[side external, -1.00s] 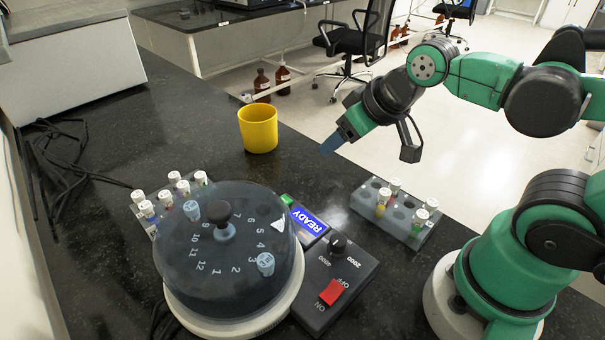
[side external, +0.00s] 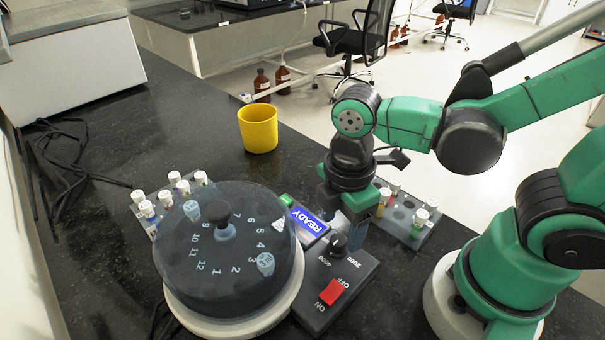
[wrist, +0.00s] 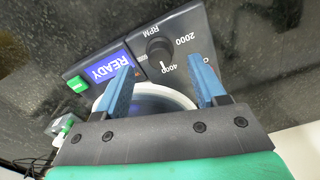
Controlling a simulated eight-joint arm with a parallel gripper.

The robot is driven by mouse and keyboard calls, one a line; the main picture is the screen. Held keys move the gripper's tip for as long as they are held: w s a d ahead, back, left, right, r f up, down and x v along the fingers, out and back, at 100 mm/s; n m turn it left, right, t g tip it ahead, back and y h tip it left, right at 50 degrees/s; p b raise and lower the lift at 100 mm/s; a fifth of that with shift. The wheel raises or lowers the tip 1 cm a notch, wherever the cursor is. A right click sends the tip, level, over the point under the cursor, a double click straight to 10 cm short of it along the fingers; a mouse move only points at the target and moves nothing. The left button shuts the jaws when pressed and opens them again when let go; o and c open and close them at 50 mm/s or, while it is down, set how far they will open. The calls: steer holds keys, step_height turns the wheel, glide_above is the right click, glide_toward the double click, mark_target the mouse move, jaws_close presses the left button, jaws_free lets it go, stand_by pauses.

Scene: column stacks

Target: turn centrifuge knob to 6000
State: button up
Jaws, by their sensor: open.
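The centrifuge (side external: 215,290) is a round dark machine with a numbered lid, at the left centre of the side view. Its control panel (side external: 365,264) carries a black knob (side external: 337,243), also in the wrist view (wrist: 160,55), with marks 2000 and 4000 showing. A blue READY display (side external: 308,222) sits beside the knob. My gripper (side external: 352,228) points down close to the knob. In the wrist view its two blue fingers (wrist: 160,75) are apart, with the knob between and beyond their tips; no contact can be made out.
A red switch (side external: 332,292) sits on the panel. A tube rack (side external: 405,215) stands right of my gripper, partly hidden by it; another rack (side external: 150,218) with capped tubes is left of the centrifuge. A yellow cup (side external: 259,130) stands behind. Cables (side external: 60,165) lie at left.

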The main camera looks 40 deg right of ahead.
mark_target(338, 245)
steer(key=shift+f, duration=1.45)
jaws_close()
